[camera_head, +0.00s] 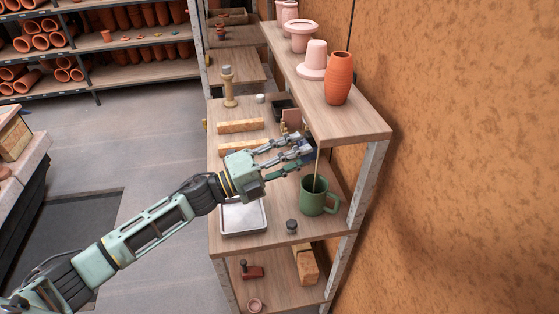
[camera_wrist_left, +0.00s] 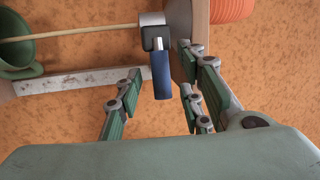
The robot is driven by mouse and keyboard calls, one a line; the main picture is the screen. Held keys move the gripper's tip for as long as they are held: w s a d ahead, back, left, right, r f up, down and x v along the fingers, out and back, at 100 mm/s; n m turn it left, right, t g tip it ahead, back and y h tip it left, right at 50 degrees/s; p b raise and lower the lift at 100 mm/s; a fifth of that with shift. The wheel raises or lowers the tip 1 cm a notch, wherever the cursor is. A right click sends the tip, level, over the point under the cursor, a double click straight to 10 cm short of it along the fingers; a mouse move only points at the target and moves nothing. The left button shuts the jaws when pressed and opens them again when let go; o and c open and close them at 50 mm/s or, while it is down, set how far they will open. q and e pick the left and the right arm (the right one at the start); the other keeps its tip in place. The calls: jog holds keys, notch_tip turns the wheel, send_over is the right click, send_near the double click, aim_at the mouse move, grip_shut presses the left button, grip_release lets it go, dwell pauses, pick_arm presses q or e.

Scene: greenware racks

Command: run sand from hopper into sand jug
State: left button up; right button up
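The green sand jug (camera_head: 313,204) stands upright on the middle shelf, and part of it shows at the left of the left wrist view (camera_wrist_left: 18,52). A thin tan stream of sand (camera_head: 317,166) falls into it from a pale outlet (camera_wrist_left: 151,19) below the upper shelf. A blue lever (camera_wrist_left: 161,78) hangs from the outlet's dark valve piece. My left gripper (camera_head: 304,154) is at this lever. In the left wrist view its fingers (camera_wrist_left: 160,65) stand apart on either side of the lever, with gaps visible. The hopper body and the jug's fill level are not clearly visible. My right gripper is out of view.
A metal tray (camera_head: 243,218) and a small dark-topped item (camera_head: 291,226) are near the jug. Wooden blocks (camera_head: 241,126) lie farther back. The upper shelf (camera_head: 352,124), with an orange vase (camera_head: 339,78) and pink pots (camera_head: 313,60), overhangs the outlet.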

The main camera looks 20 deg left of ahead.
pick_arm(q)
jog(key=v, duration=1.1)
jog(key=shift+a, duration=0.2)
jog(key=shift+s, duration=0.1)
jog(key=shift+c, duration=0.3)
